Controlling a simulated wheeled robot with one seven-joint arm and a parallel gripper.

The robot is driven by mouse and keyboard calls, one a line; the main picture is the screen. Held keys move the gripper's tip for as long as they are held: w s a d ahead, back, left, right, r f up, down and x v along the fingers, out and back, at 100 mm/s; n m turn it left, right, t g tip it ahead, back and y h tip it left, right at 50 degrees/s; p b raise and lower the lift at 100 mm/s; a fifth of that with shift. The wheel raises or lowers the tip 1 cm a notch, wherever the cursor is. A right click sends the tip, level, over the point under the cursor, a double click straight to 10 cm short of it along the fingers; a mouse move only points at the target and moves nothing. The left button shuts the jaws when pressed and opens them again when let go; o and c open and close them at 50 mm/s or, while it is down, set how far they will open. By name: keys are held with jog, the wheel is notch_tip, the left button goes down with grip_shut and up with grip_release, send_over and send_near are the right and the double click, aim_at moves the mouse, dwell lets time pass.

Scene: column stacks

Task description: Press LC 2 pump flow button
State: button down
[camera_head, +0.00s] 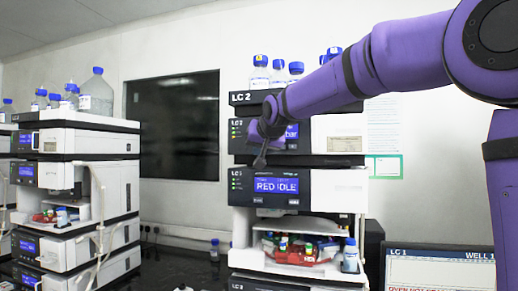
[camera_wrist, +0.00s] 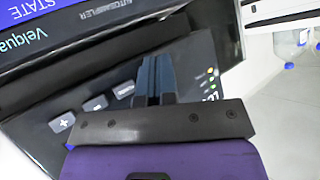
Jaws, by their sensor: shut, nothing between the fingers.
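The LC 2 stack (camera_head: 240,98) stands in the middle of the head view. Its upper dark panel, the pump module (camera_head: 237,143), has a blue display (camera_head: 291,136) showing "bar", partly hidden by my arm. My gripper (camera_head: 261,162) is shut and empty in front of the lower left of this panel. In the wrist view, the closed fingers (camera_wrist: 155,68) reach over a black panel (camera_wrist: 40,150). A plus button (camera_wrist: 61,122), a minus button (camera_wrist: 95,103) and a labelled button (camera_wrist: 125,90) lie left of the fingers. The labelled button's text is too small to read, and fingertip contact cannot be told.
Below is a module (camera_head: 275,186) reading "RED IDLE", over an open tray of vials (camera_head: 295,248). Blue-capped bottles (camera_head: 260,74) stand on top. Another stack (camera_head: 75,165) is at left. A monitor marked LC 1 (camera_head: 438,268) is at lower right.

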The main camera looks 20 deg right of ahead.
jog(key=shift+s+a, duration=0.3)
jog(key=shift+s, duration=0.1)
jog(key=s+a, duration=0.1)
jog(key=s, duration=0.1)
jog(key=s+a, duration=0.2)
dwell(0.6)
jog(key=shift+s, duration=0.1)
dwell(0.5)
jog(key=s+d+f+g, duration=0.2)
jog(key=s+f, duration=0.5)
jog(key=s, duration=0.4)
jog(key=s+d+f+n+g, duration=0.1)
jog(key=s+d+f+g, duration=0.1)
jog(key=s+f, duration=0.6)
jog(key=s+d+f+n+g, duration=0.1)
jog(key=s+d+f+g, duration=0.2)
jog(key=s+f, duration=0.4)
jog(key=s, duration=0.9)
jog(key=shift+s+d+f, duration=0.15)
jog(key=shift+d+f, duration=0.15)
jog(key=shift+d, duration=0.1)
jog(key=c, duration=1.8)
grip_release()
